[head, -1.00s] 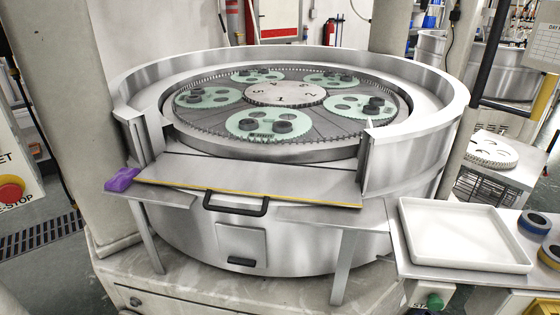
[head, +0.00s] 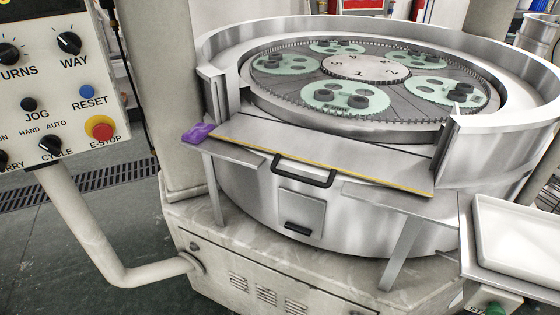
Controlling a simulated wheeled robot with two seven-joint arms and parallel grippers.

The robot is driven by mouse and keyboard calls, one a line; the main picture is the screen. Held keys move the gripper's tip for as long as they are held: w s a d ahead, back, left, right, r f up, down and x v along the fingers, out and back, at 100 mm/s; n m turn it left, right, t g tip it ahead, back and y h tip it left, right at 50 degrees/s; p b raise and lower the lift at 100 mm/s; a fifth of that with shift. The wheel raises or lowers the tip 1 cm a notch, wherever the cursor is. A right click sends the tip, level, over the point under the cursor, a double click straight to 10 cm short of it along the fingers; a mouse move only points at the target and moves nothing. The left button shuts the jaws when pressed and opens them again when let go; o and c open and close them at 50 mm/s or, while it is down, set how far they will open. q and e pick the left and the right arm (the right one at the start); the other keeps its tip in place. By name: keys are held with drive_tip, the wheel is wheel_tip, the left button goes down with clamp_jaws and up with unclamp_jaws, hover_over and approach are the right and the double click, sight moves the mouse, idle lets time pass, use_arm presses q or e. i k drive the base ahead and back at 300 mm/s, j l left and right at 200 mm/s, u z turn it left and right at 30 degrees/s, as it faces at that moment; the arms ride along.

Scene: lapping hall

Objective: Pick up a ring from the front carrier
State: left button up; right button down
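The front carrier (head: 320,95) is a pale green toothed disc on the lapping plate, nearest the front opening. Dark rings (head: 357,101) sit in its holes; small dark marks on them are too fine to tell. Several other green carriers lie around the numbered centre disc (head: 365,69), also with dark rings. Neither of my grippers is in the head view.
A metal shelf with a yellow edge (head: 330,155) and a black handle (head: 304,172) fronts the machine. A purple object (head: 198,133) lies at its left end. A control panel (head: 52,90) stands left, a white tray (head: 515,232) right.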

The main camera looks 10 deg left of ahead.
sight(321, 96)
drive_tip(key=i+j+z, duration=0.25)
drive_tip(key=j, duration=0.3)
drive_tip(key=i+j+z, duration=0.3)
drive_tip(key=j, duration=0.35)
